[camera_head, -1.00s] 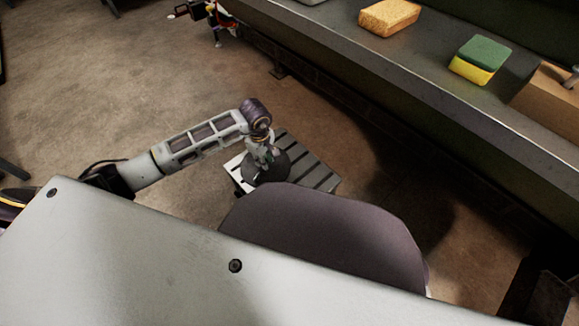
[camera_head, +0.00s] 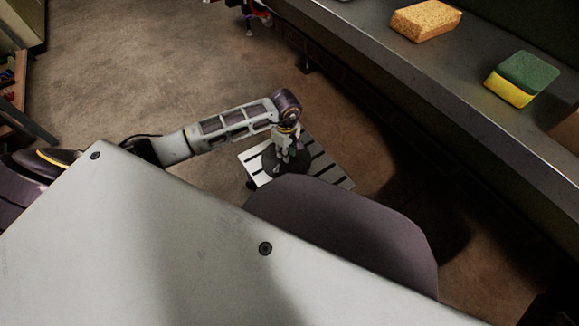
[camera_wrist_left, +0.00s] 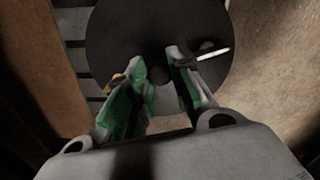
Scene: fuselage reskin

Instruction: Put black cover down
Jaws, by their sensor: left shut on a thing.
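The black cover (camera_head: 300,166) is a dark round disc. It is at the slatted grey platform (camera_head: 323,174), near its left part in the head view. My left gripper (camera_head: 285,158) is over the disc and shut on it. In the left wrist view the fingers (camera_wrist_left: 160,68) point at the middle of the black cover (camera_wrist_left: 120,30), and the disc fills the top centre. The slats of the platform (camera_wrist_left: 73,30) show at the disc's left. I cannot tell whether the disc touches the platform. My right gripper is out of view.
A grey bench (camera_head: 440,90) runs along the right, with an orange sponge (camera_head: 425,20) and a yellow-green sponge (camera_head: 520,80) on it. Open brown floor (camera_head: 150,60) lies left of the platform. A wooden rack (camera_head: 18,105) stands at the far left.

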